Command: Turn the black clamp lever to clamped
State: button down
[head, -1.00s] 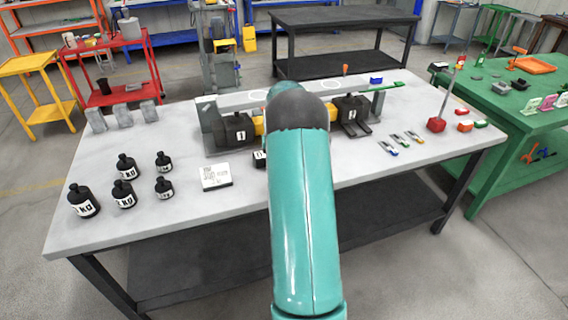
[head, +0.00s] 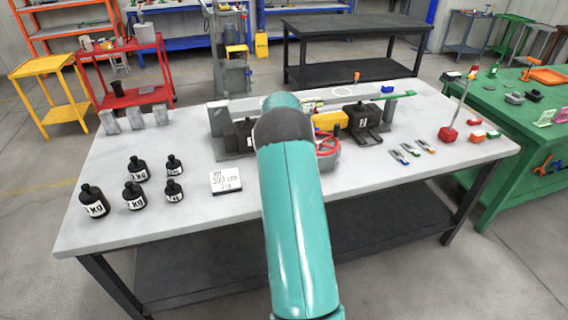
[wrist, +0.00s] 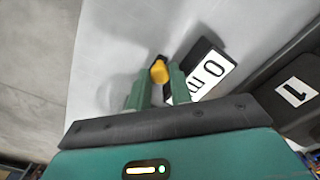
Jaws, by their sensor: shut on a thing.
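My gripper (wrist: 158,88) shows in the wrist view with its two green fingers on either side of a small black piece with a yellow end, which I take for the clamp lever (wrist: 159,71). The fingers are shut on it, though the contact is partly hidden. A black-and-white label plate (wrist: 210,72) lies just right of it. A black block marked 1 (wrist: 295,93) is further right. In the head view my arm covers the gripper and lever; the black block marked 1 shows only partly left of my arm.
Black weights (head: 134,198) and a white sign (head: 226,181) are on the left of the grey table (head: 200,235). Small clamps (head: 411,149) lie on the right.

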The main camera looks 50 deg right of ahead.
jog(key=c, duration=1.3)
grip_release()
jog(key=shift+w, duration=0.1)
jog(key=shift+o, duration=0.2)
notch_tip(320, 180, up, 14)
jog(key=shift+f, duration=0.1)
